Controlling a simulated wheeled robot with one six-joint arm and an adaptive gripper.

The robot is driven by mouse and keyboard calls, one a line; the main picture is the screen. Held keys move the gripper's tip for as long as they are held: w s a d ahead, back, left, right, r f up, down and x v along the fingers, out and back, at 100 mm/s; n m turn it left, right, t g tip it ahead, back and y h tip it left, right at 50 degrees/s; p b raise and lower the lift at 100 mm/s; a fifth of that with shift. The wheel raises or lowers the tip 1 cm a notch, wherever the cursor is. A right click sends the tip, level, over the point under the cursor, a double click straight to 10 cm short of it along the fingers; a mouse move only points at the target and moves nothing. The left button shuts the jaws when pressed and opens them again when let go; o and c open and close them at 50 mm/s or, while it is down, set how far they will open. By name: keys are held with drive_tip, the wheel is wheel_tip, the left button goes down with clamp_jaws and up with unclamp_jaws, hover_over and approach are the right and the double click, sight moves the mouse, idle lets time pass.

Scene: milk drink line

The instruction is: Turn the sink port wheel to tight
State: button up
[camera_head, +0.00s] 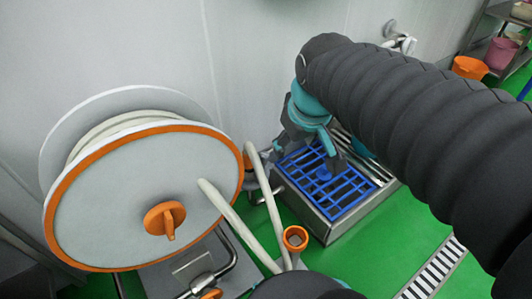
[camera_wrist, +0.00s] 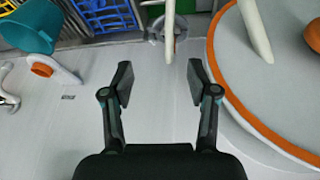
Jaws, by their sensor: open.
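A small grey handwheel (camera_wrist: 178,42), likely the sink port wheel, shows at the top middle of the wrist view, with a pale hose in front of it. In the head view a grey metal ring (camera_head: 257,197) at the left side of the steel sink (camera_head: 325,228) appears to be the same wheel, partly hidden by the hose. My gripper (camera_wrist: 158,82) is open and empty, with the wheel beyond its fingertips and apart from them. In the head view my gripper (camera_head: 314,150) hangs over the sink. I cannot tell the wheel's turn setting.
A large hose reel (camera_head: 110,200) with an orange rim stands left of the sink, close to the wheel. A blue grate (camera_head: 345,203) lies in the sink. A teal container (camera_wrist: 25,27) and an orange-ended part (camera_wrist: 52,68) are at the wrist view's left. Green floor lies in front.

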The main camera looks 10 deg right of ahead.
drive_tip(key=w+f+n+g+b, duration=0.2)
drive_tip(key=w+f+n, duration=0.25)
drive_tip(key=w, duration=0.95)
drive_tip(key=n+g+b, duration=0.2)
drive_tip(key=n+b, duration=0.1)
drive_tip(key=n, duration=0.3)
hover_over(265, 154)
wheel_tip(265, 154, down, 12)
drive_tip(key=f, duration=0.1)
wheel_tip(265, 154, down, 13)
drive_tip(key=shift+s+b, duration=0.1)
drive_tip(key=shift+b, duration=0.75)
clamp_jaws()
